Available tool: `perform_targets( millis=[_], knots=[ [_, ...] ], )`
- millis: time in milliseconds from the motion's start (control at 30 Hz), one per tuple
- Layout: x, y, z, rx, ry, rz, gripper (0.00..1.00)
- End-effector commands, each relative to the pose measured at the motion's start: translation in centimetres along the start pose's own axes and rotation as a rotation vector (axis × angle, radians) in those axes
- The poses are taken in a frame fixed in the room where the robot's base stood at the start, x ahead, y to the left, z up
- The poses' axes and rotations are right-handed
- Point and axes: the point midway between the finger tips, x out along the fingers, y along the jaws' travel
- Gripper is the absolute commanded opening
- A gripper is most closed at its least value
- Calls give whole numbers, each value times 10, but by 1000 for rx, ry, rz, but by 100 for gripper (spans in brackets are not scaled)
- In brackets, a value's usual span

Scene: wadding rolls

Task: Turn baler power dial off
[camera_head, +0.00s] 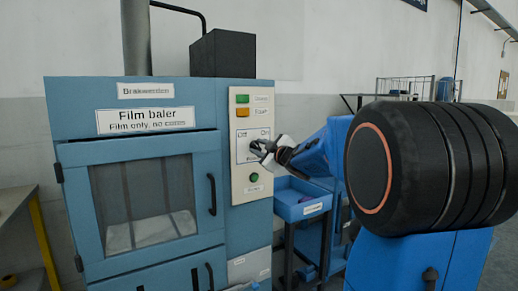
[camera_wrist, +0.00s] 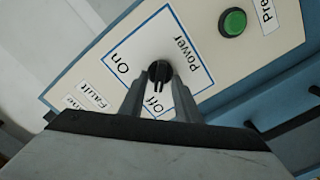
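The power dial (camera_wrist: 159,71) is a small black knob on a white, blue-framed label on the baler's control panel (camera_head: 252,145). In the wrist view a pale mark on the knob's lower side faces the "Off" word, and "On" is to the upper left. My gripper (camera_wrist: 160,85) has its two grey fingers apart, one on each side of the knob. A narrow gap seems to show beside the knob; contact is not clear.
A green button (camera_wrist: 233,22) is beside the dial label. Green and orange indicators (camera_head: 242,105) sit higher on the panel. The blue baler door (camera_head: 145,195) with its black handle is to the left. A blue tray (camera_head: 300,203) stands below my arm.

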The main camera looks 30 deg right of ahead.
Motion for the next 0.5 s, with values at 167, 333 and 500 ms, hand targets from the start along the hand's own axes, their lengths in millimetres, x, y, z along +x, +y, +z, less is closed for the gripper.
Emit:
perform_targets(
  millis=[167,333,500],
  knots=[
    [-3,1,0,0,0,1,30],
    [-21,1,0,-1,-1,2,30],
    [-52,2,0,-1,-1,3,30]
  ],
)
